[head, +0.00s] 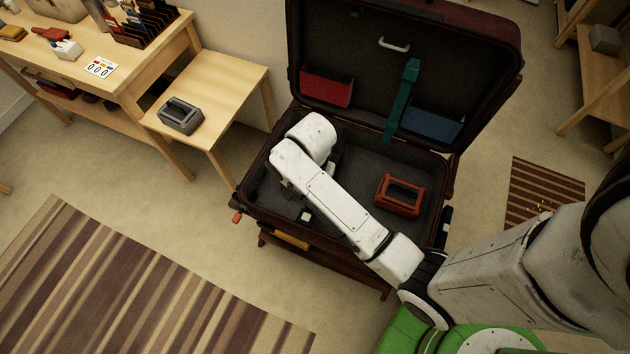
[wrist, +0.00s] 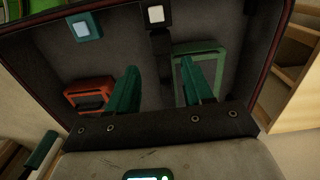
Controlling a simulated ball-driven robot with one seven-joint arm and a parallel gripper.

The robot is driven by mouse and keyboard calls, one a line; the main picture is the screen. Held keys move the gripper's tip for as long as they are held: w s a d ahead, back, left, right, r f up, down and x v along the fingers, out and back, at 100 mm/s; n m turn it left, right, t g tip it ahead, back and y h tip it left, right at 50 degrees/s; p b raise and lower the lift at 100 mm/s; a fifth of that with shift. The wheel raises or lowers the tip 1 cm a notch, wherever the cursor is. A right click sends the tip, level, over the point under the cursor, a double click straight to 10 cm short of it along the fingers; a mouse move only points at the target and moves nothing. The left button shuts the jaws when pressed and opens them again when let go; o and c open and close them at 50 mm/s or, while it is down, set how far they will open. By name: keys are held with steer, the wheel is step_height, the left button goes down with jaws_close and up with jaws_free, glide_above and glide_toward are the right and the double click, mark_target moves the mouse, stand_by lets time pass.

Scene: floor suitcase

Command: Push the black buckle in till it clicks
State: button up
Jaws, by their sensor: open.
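The open suitcase (head: 262,212) shows in the head view, with my arm crossing over its lower half. In the wrist view, a dark strap runs between my fingers up to a small black piece with a white square face (wrist: 156,14), which may be the black buckle. A similar small black piece with a white face shows in the head view (head: 305,216), near the front edge. My gripper (wrist: 158,68) has two teal fingers spread apart with nothing held between them. In the head view my arm hides the fingers. I cannot tell whether the buckle is latched.
A red box (head: 399,210) lies in the suitcase; a green-framed box (wrist: 202,50) shows in the wrist view. A teal strap (head: 398,112) hangs on the lid. A side table (head: 235,85) holds a grey box (head: 181,116). The striped rug (head: 130,285) is clear.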

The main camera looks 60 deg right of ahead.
steer(key=d+n, duration=0.1)
steer(key=d+f+n+y, duration=0.1)
steer(key=n, duration=0.1)
steer(key=d+n, duration=0.1)
steer(key=shift+s+f+n+y, duration=0.2)
steer(key=shift+s+n+y, duration=0.1)
steer(key=shift+y, duration=0.1)
steer(key=c, duration=0.6)
steer(key=n, duration=0.1)
steer(key=d+n+y, duration=0.1)
steer(key=shift+s+d+f+n+b, duration=0.2)
steer(key=shift+f+n+b, duration=0.1)
steer(key=shift+n, duration=0.1)
steer(key=c, duration=0.3)
steer(key=shift+d+f+n+t+y, duration=0.1)
steer(key=shift+d+n+t+y, duration=0.25)
steer(key=shift+n, duration=0.25)
jaws_close()
steer(key=s+d+n+t+y, duration=0.25)
steer(key=d+n, duration=0.25)
steer(key=n, duration=0.5)
steer(key=x, duration=0.6)
steer(key=w+x, duration=0.1)
steer(key=x, duration=0.3)
steer(key=shift+d+r+b, duration=0.1)
steer(key=shift+r+b, duration=0.1)
steer(key=shift+b, duration=0.1)
